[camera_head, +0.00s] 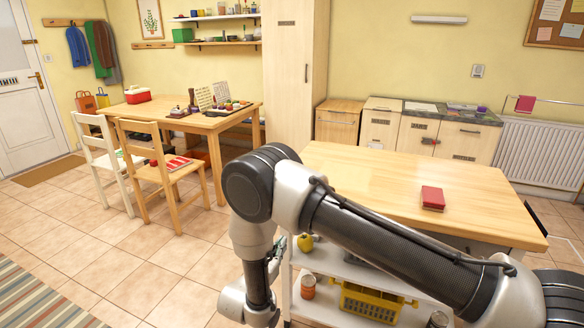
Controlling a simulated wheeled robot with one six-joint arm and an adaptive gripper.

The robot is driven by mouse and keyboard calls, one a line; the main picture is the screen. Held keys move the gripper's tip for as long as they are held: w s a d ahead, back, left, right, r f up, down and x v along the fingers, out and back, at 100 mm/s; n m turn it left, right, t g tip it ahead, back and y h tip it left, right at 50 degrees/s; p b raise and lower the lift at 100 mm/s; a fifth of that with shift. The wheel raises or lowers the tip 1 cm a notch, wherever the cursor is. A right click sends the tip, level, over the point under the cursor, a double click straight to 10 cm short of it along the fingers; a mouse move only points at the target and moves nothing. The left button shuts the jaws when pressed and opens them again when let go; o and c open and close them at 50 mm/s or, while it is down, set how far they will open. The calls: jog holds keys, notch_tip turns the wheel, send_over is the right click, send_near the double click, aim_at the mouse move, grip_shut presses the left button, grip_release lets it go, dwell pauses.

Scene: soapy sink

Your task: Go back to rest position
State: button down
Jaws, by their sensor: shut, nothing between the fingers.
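My arm reaches in from the lower right, bends at a dark elbow and drops to the wrist at the bottom middle. My gripper (279,246) shows only in small part, beside the wrist at the left end of the white shelf unit (322,311). It is shut and empty. Its fingertips are small and partly hidden.
A wooden worktop (385,184) carries a red box (433,198). Below it, the shelves hold a yellow fruit (305,242), a jar (308,287) and a yellow crate (370,303). Chairs (165,175) and a table (205,122) stand left. Tiled floor between is clear.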

jog(key=s+d+f+m+g+h, duration=0.2)
jog(key=d+h, duration=0.1)
jog(key=d, duration=0.3)
jog(key=s+d+r+m+g+h, duration=0.1)
jog(key=s+d+r+m+g, duration=0.3)
jog(key=d+r+m+g, duration=0.35)
jog(key=s+d+r+m+g+h, duration=0.1)
jog(key=s+d+r+m+g, duration=0.35)
jog(key=d+r, duration=0.45)
jog(key=s+d+r+m+t+y, duration=0.1)
jog(key=s+d+r+m+y, duration=0.5)
jog(key=r, duration=0.6)
jog(key=s+d+r+m+t+y, duration=0.1)
jog(key=s+d+r+m+y, duration=0.5)
jog(key=s+d+r+m, duration=0.5)
jog(key=shift+s+d+r+t, duration=0.3)
jog(key=shift+s+d+r, duration=0.1)
jog(key=shift+s+d, duration=0.6)
jog(key=shift+w+d, duration=0.1)
